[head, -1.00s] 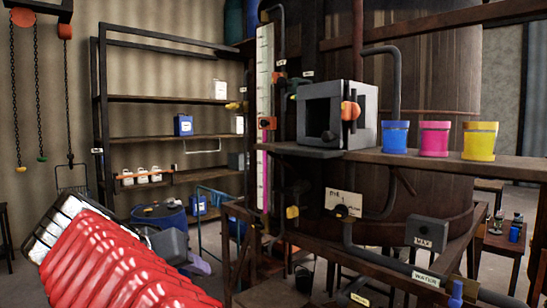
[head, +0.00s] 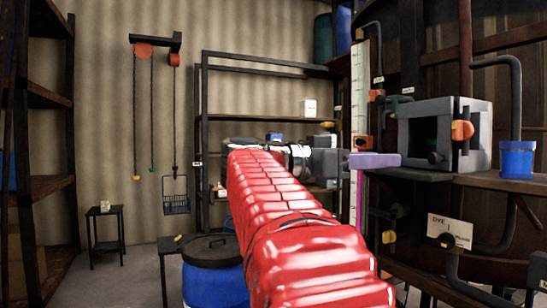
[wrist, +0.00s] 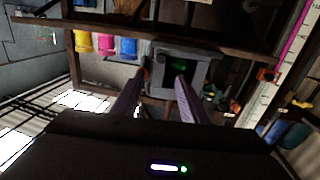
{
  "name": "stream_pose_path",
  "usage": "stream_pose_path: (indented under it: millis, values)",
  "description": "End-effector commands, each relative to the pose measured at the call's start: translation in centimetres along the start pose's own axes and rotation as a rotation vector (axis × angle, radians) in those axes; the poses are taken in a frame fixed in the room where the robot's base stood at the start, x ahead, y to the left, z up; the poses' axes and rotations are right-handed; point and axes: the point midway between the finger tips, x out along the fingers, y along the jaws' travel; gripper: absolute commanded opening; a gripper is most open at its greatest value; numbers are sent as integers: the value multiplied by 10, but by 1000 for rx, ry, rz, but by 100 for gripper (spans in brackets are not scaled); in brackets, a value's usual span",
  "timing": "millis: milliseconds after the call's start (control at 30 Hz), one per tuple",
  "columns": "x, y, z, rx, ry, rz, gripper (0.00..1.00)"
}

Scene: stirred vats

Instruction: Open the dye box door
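The grey dye box (head: 483,150) stands on the wooden shelf at the right of the head view. Its front shows a dark square recess with a green glint inside. An orange knob (head: 462,130) on a dark upright bar sits at its right front edge. The box also shows in the wrist view (wrist: 203,70), with the orange knob near the left fingertip. My gripper (head: 390,160) has purple fingers pointing at the box from the left. In the wrist view my gripper (wrist: 160,78) is open, its fingers apart with nothing between them. Whether a fingertip touches the knob, I cannot tell.
A blue cup (head: 517,160) stands right of the box; the wrist view also shows pink (wrist: 106,44) and yellow (wrist: 82,41) cups. A tall white gauge (head: 360,100) rises just left of the box. A DYE valve plate (head: 450,230) hangs below the shelf.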

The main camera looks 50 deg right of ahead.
Motion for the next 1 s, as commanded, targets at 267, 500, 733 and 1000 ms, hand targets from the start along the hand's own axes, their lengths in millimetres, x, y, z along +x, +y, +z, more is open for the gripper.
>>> stream_pose_path:
  millis: [267, 500, 733, 1000]
  values:
    - [14, 0, 0, -1, -1, 1, 40]
    - [40, 1, 0, -1, -1, 3, 40]
    - [68, 0, 1, -2, -2, 3, 40]
    - [101, 1, 0, -1, -1, 2, 40]
